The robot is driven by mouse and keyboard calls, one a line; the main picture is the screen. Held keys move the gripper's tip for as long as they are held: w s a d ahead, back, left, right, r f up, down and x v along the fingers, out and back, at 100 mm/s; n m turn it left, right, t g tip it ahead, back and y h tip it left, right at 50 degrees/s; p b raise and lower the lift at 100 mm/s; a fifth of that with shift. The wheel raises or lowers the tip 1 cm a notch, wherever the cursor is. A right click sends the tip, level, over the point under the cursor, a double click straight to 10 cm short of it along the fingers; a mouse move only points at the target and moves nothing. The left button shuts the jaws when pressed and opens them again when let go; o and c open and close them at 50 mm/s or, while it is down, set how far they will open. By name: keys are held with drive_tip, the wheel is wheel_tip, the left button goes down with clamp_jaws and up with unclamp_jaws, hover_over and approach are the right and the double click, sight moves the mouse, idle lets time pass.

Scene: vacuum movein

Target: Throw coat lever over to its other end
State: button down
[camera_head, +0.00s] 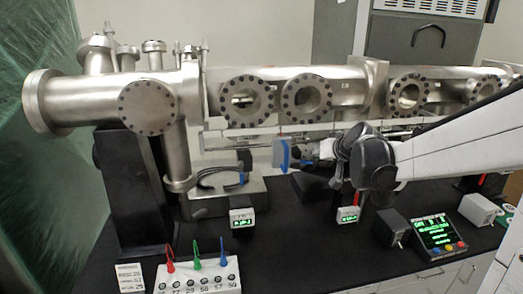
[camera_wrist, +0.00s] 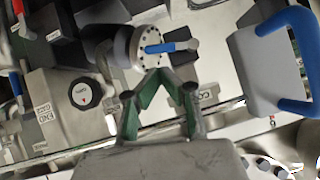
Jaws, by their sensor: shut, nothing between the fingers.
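A short blue lever (camera_wrist: 168,47) sits across a round bolted metal flange in the wrist view, pointing right. I cannot read a label that confirms it as the coat lever. My gripper (camera_wrist: 159,74) has green-padded fingers that meet at their tips just below this flange, with nothing between them. Whether the tips touch the flange is unclear. In the head view my gripper (camera_head: 302,154) is at the front of the steel chamber, partly hidden by the wrist. A small blue part (camera_head: 243,178) shows to its left; I cannot tell if it is the same lever.
A grey plate with a blue U-shaped handle (camera_wrist: 285,100) is close on the right of the wrist view. A grey box with a round dial (camera_wrist: 83,95) is at left. The steel chamber (camera_head: 150,108) spans the bench, with small green displays (camera_head: 242,218) in front.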

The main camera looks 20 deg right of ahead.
sight(301, 161)
drive_tip(key=x, duration=0.4)
drive_tip(key=shift+w+f+p, duration=0.15)
drive_tip(key=shift+w+p, duration=0.1)
drive_tip(key=shift+p, duration=0.05)
drive_tip(key=shift+a+f, duration=0.15)
drive_tip(key=shift+a, duration=0.05)
